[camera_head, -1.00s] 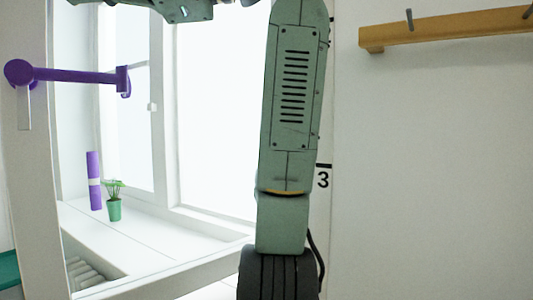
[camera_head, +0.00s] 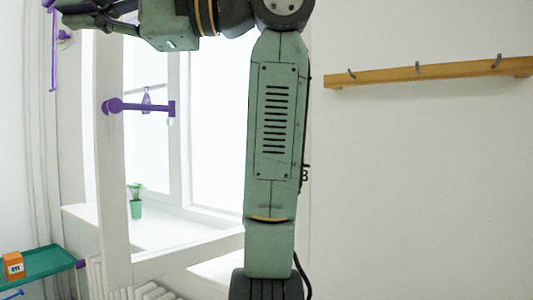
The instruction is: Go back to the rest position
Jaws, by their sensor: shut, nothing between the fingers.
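My gripper (camera_head: 68,18) is in the top left corner, its dark fingers pointing left. It is shut and holds nothing. My green arm rises through the middle of the view and bends left at the top towards the gripper.
A wooden rail (camera_head: 440,71) with hooks is on the right wall. A potted plant (camera_head: 136,207) stands on the white window sill (camera_head: 165,232). A green tray (camera_head: 45,262) with an orange box (camera_head: 13,265) is at lower left. A radiator (camera_head: 150,292) sits below the sill.

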